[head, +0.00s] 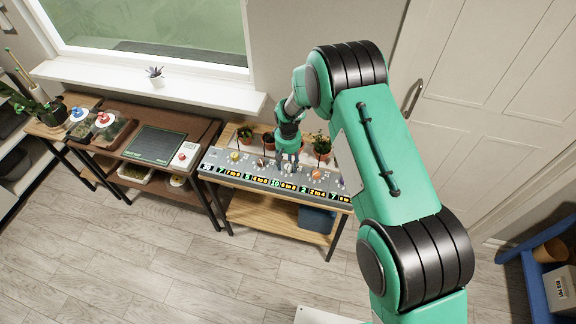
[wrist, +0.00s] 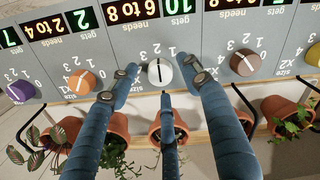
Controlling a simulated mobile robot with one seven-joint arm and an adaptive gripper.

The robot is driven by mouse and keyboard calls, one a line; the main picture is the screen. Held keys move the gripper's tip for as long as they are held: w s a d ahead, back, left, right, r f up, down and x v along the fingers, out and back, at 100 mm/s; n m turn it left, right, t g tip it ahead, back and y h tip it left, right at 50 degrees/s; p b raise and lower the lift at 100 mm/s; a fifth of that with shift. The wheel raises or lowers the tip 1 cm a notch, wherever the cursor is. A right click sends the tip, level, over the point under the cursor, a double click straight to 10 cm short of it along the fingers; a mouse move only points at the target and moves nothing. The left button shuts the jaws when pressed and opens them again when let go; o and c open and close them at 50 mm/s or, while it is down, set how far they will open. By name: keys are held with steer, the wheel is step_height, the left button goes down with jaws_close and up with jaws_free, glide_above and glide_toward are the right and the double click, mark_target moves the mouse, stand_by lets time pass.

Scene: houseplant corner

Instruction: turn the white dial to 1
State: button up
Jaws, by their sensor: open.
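The white dial (wrist: 160,73) sits on the grey panel (wrist: 110,60), near the centre of the wrist view, which is upside down. The mark on its face runs roughly up and down the picture; small digits ring it on the display side. My gripper (wrist: 163,84) is open, with one blue finger on each side of the dial and a third finger below it. I cannot tell whether the fingers touch the dial. In the head view my gripper (head: 289,158) is low over the panel and hides the white dial.
An orange dial (wrist: 83,82) and a brown dial (wrist: 245,62) flank the white one; a purple dial (wrist: 20,91) is farther left. Lit displays (wrist: 132,10) line the panel. Potted plants (wrist: 285,117) stand close behind it. A workbench (head: 155,143) stands left.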

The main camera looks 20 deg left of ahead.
steer(key=shift+f, duration=0.6)
steer(key=c, duration=1.2)
steer(key=shift+o, duration=0.2)
